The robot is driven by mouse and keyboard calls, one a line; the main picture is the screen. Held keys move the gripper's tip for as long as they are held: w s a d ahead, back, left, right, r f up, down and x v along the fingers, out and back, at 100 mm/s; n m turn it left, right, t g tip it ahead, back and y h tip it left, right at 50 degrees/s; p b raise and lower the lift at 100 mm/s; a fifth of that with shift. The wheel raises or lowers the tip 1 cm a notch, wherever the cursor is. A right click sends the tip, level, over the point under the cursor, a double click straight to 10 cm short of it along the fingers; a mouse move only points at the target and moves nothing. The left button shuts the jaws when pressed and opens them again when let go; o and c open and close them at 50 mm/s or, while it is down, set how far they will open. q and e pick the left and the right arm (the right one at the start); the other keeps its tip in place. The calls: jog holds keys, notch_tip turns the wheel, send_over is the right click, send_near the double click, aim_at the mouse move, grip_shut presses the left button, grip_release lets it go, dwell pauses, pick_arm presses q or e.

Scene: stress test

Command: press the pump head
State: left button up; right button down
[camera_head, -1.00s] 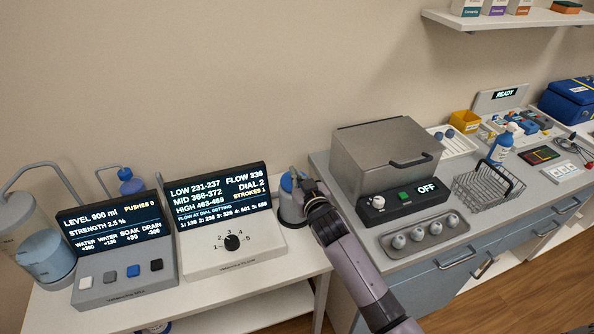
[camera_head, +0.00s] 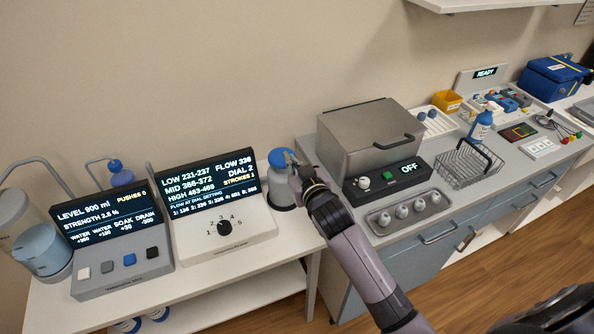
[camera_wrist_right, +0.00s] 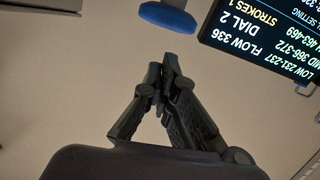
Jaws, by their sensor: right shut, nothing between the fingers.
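The pump bottle (camera_head: 282,189) has a grey body and a blue pump head (camera_head: 278,157). It stands upright on the white table, right of the flow display. My right gripper (camera_head: 293,158) is at the right side of the pump head and partly overlaps it in the head view. In the right wrist view the gripper (camera_wrist_right: 163,68) is shut and empty, with the blue pump head (camera_wrist_right: 168,17) just beyond its fingertips and a small gap between them in the picture. Whether they touch is unclear. My left gripper is not in view.
The flow display (camera_head: 212,187) reads STROKES 1 and DIAL 2, with a dial (camera_head: 224,227) below. A level panel (camera_head: 105,217) with buttons stands left. A grey metal box (camera_head: 360,140) stands close to the right of my gripper. A tray with round knobs (camera_head: 409,213) lies before it.

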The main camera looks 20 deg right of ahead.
jog(key=s, duration=0.2)
jog(key=s+r, duration=0.1)
jog(key=shift+s+b, duration=0.3)
jog(key=shift+s, duration=0.05)
dwell(0.5)
jog(key=s+f+g, duration=0.4)
jog(key=s+f, duration=0.1)
jog(key=s, duration=0.6)
jog(key=s+f+g, duration=0.4)
jog(key=s+f, duration=0.1)
jog(key=s, duration=0.5)
jog(key=s+f+g, duration=0.4)
jog(key=s+f, duration=0.1)
jog(key=s, duration=0.6)
notch_tip(320, 180, down, 26)
jog(key=n+g+b, duration=0.1)
jog(key=g, duration=0.1)
jog(key=s+d+f+b, duration=0.1)
jog(key=s+d+f, duration=0.1)
jog(key=s+f, duration=1.5)
jog(key=shift+s+d+f+g, duration=0.4)
jog(key=shift+f, duration=0.05)
